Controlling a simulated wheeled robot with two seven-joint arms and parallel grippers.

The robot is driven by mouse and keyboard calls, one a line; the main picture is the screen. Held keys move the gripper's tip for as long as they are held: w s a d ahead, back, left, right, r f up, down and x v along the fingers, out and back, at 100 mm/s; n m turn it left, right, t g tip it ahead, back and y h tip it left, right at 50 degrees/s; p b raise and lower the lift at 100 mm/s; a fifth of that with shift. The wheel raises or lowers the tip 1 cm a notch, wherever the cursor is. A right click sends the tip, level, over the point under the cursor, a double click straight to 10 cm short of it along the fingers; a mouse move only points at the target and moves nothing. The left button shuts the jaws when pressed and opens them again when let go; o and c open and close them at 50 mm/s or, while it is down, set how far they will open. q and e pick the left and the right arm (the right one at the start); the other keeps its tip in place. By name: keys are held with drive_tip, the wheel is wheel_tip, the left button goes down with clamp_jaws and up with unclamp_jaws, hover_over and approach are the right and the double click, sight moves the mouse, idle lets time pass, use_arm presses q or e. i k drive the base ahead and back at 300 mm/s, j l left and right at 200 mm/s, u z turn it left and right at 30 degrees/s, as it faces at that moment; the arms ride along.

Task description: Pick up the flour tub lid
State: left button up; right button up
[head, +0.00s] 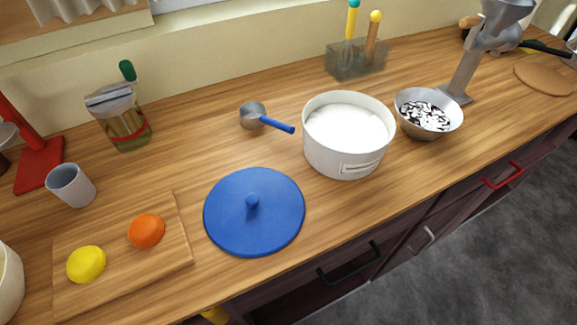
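The flour tub lid (254,211) is a round blue disc with a small knob in its middle. It lies flat on the wooden counter, knob up, near the front edge. The white flour tub (346,155) stands open to its right, filled with white flour, with a label on its front. The lid and the tub are apart. Neither of my grippers shows in the head view.
A measuring scoop (254,116) with a blue handle lies behind the lid. A cutting board (172,262) with an orange (146,231) and a lemon (86,264) is at the left. A metal bowl (428,134) stands under a grinder (469,72) at the right.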

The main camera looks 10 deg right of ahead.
sight(254, 212)
drive_tip(key=l+u, duration=0.45)
drive_tip(key=k+l+u, duration=0.1)
drive_tip(key=l+u, duration=0.15)
drive_tip(key=u, duration=0.15)
drive_tip(key=k+l+u, duration=0.15)
drive_tip(key=l+u, duration=0.15)
drive_tip(key=u, duration=0.15)
drive_tip(key=k+l+u, duration=0.15)
drive_tip(key=u, duration=0.25)
drive_tip(key=k+l+u, duration=0.25)
drive_tip(key=u, duration=0.2)
